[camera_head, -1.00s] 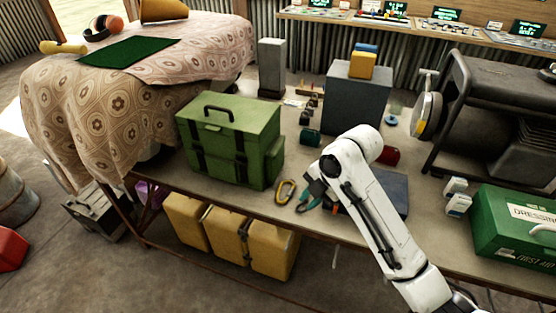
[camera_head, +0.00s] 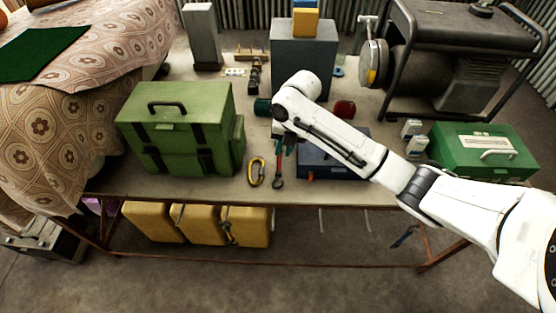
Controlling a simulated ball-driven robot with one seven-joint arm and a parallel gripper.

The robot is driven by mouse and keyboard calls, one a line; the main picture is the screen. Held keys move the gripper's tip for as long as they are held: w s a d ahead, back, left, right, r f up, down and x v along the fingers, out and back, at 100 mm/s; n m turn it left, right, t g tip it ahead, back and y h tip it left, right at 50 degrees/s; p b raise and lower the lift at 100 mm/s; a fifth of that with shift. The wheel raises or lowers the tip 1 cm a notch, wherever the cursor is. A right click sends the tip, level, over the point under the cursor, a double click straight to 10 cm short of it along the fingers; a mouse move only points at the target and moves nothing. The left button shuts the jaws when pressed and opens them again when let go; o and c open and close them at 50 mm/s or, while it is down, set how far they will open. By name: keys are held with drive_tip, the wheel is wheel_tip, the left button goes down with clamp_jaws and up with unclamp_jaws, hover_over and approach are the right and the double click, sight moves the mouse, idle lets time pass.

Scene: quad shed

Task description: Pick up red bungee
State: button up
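A thin red item with a dark ring-like end (camera_head: 279,172), possibly the red bungee, lies near the front edge of the workbench (camera_head: 340,193). A yellow carabiner-like ring (camera_head: 257,172) lies just left of it. My gripper (camera_head: 284,146) points down over the bench at the far end of the red item. My arm partly hides it, and the fingers are small and dark, so I cannot tell whether they are open or touch the item. A dark red rounded object (camera_head: 345,109) sits farther back, behind my arm.
A green case (camera_head: 180,125) stands left of my gripper. A dark blue box (camera_head: 318,168) lies close on its right, partly under my arm. A green first aid box (camera_head: 484,152) and a generator (camera_head: 445,70) stand right. A grey box (camera_head: 303,60) stands behind.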

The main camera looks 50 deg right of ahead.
sight(279, 161)
drive_tip(key=f, duration=0.3)
drive_tip(key=f+p, duration=0.1)
drive_tip(key=shift+w+a+f, duration=0.3)
drive_tip(key=shift+a+f, duration=0.1)
drive_tip(key=shift+c, duration=0.3)
clamp_jaws()
